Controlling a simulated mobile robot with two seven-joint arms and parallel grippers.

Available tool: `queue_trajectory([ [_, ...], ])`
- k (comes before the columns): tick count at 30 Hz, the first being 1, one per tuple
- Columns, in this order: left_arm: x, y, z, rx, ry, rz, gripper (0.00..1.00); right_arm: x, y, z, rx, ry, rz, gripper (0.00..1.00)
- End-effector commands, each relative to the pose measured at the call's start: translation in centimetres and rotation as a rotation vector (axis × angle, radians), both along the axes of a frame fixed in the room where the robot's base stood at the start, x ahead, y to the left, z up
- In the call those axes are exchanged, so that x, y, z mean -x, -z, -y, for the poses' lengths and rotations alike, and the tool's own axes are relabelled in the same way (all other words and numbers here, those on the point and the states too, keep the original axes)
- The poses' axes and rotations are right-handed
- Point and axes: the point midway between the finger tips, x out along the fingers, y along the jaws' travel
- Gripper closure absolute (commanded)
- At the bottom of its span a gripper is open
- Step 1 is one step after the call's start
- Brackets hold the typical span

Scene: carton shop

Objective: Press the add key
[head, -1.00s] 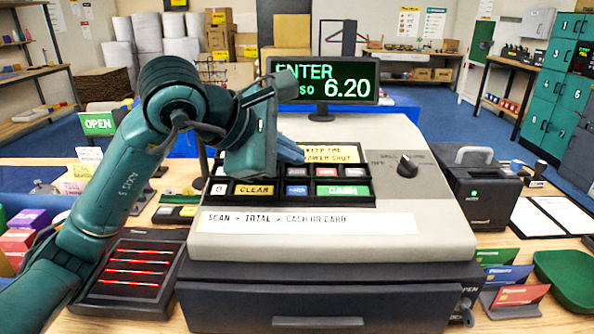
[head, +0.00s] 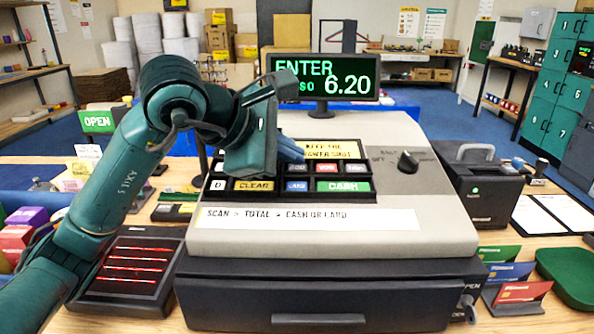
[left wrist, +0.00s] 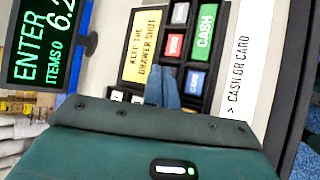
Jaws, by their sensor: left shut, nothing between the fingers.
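The till's key panel (head: 215,195) shows in the head view, with the yellow CLEAR, blue CARD and green CASH (head: 343,186) keys in front. My left gripper (head: 292,150) is over the panel, its blue fingers shut and empty. A grey key (head: 291,168) beside the red VOID key (head: 321,168) lies just in front of the fingertips; its label is too small to read surely, so I cannot say it is the add key. My right gripper is out of view.
The till display (head: 322,79) reads ENTER and 6.20. A yellow drawer note (head: 335,149) lies behind the keys. A rotary knob (head: 407,162) is at the right. A card rack (head: 515,293) and a black card machine (head: 483,190) stand right of the till.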

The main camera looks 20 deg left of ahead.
Motion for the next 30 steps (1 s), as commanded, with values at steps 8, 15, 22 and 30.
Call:
queue_trajectory([
  [8,-0.03,0.08,0.00,0.000,0.000,0.000,1.00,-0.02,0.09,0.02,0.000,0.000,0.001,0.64],
  [15,-0.05,0.23,0.00,0.000,0.000,0.000,1.00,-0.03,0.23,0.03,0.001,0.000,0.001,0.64],
  [22,-0.11,0.50,-0.02,0.001,0.001,0.000,1.00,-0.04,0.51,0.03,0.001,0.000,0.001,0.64],
  [30,-0.18,0.81,-0.04,0.001,0.001,0.000,1.00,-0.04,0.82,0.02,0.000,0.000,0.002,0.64],
])
